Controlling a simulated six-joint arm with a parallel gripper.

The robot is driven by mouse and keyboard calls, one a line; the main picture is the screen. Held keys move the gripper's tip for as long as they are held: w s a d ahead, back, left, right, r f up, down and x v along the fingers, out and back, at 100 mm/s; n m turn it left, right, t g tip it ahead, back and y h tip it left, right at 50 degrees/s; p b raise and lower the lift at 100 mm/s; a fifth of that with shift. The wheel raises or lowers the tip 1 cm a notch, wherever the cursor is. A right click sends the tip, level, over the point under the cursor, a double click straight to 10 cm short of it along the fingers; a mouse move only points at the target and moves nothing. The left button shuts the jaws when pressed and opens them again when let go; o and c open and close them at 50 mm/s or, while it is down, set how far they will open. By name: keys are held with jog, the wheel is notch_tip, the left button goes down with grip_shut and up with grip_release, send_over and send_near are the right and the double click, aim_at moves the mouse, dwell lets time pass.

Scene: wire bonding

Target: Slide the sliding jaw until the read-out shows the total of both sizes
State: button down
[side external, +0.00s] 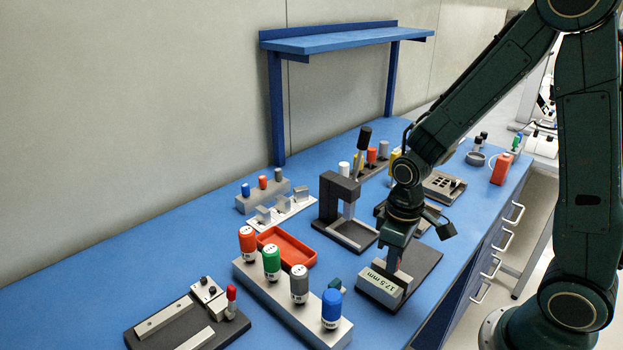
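The read-out (380,287) is a pale panel on the front of a grey block and shows 17.5 mm. The block sits at the front of a dark base plate (428,258) on the blue bench. My gripper (392,268) points down just behind the read-out, low over the plate. My gripper and wrist hide most of the gauge, so I cannot make out the sliding jaw or whether my fingers touch it. The finger gap does not show. I cannot identify the two sizes; the small labels on the colored handles are too small to read.
A grey rack (290,302) with orange, green, grey and blue handles stands left of the gauge. A black post stand (338,205) is close behind it. An orange tray (286,247) and a dark fixture (180,322) lie farther left. A blue shelf (345,38) stands at the back.

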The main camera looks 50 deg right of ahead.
jog(key=c, duration=1.3)
grip_release()
jog(key=shift+r, duration=0.1)
notch_tip(320, 180, up, 14)
jog(key=shift+f, duration=0.2)
jog(key=shift+r, duration=0.1)
jog(key=s+a+r+m+t, duration=0.1)
jog(key=s+r+t, duration=0.4)
jog(key=s, duration=0.5)
jog(key=shift+r+m+t, duration=0.3)
jog(key=shift+r+m, duration=0.3)
jog(key=shift+r, duration=0.3)
